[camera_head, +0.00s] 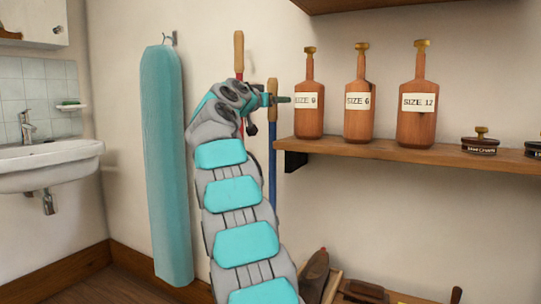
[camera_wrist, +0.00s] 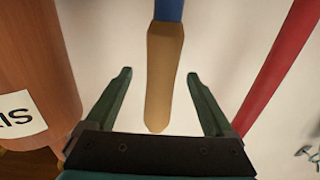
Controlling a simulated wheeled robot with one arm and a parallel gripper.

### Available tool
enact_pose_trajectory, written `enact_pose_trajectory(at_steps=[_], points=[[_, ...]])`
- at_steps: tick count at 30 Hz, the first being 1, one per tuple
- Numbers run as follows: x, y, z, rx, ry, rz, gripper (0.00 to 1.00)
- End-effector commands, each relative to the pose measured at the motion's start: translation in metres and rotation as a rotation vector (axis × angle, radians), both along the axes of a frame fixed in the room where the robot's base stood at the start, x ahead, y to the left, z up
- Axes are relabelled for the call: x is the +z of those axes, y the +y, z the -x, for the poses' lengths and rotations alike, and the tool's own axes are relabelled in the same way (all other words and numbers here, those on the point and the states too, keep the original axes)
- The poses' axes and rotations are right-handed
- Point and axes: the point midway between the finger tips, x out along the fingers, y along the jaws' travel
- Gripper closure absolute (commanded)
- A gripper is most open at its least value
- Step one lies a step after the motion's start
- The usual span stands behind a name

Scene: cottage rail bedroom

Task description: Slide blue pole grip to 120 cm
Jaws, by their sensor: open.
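The blue pole (camera_head: 272,180) stands upright against the wall, with a tan wooden grip (camera_head: 272,88) at its top. My arm hides part of the pole. My gripper (camera_head: 285,99) is at the height of the wooden grip. In the wrist view, the open fingers of my gripper (camera_wrist: 158,73) lie on either side of the tan grip (camera_wrist: 163,80), with a gap on both sides. The blue pole (camera_wrist: 168,9) shows at the top edge there. I cannot tell whether the grip is in depth between the fingers. No 120 cm mark is legible.
A red pole (camera_wrist: 280,70) with its own wooden grip (camera_head: 239,50) stands beside the blue one. A shelf (camera_head: 350,148) holds wooden size bottles (camera_head: 309,110) close to my gripper's right. An ironing board (camera_head: 165,170) hangs left. Items lie low at right (camera_head: 365,291).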

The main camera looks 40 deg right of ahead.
Motion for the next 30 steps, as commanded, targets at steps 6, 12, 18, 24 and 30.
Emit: enact_pose_trajectory(at_steps=[6, 12, 18, 24, 30], points=[[-0.003, 0.015, 0.005, 0.002, -0.002, 0.001, 0.12], [-0.002, 0.031, 0.012, 0.002, -0.001, 0.003, 0.12], [-0.003, 0.047, 0.020, 0.000, -0.002, 0.000, 0.12], [-0.001, 0.065, 0.027, 0.002, -0.003, 0.002, 0.12], [-0.001, 0.081, 0.033, 0.001, -0.002, 0.002, 0.12]])
